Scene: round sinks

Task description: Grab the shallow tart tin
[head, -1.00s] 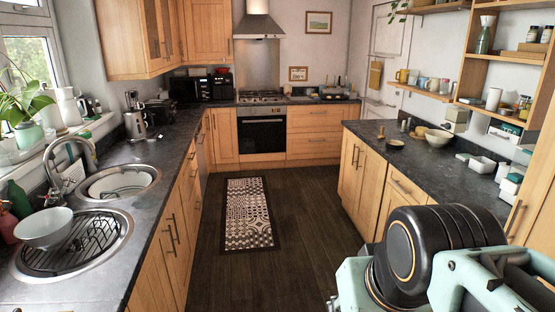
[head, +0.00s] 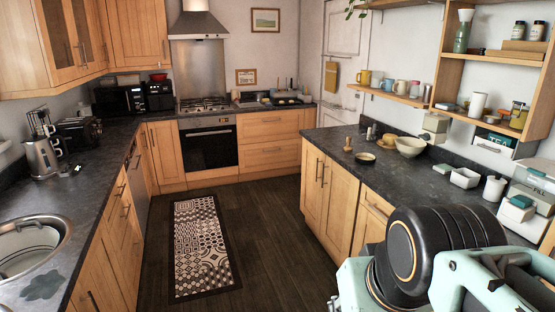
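A small, shallow round dish (head: 365,157), pale inside, sits on the dark right-hand counter in the head view. It looks like the tart tin, but it is too small to be sure. It lies just left of a larger cream bowl (head: 410,146). My arm fills the lower right corner of the head view, with black and pale green links. My gripper's fingers are not in view. Nothing hides the dish.
The right-hand counter (head: 330,139) also holds a small wooden item (head: 348,144), a white square dish (head: 465,178) and a white canister (head: 493,188). A patterned rug (head: 203,245) lies on the clear floor between the counters. A round sink (head: 28,248) is at left.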

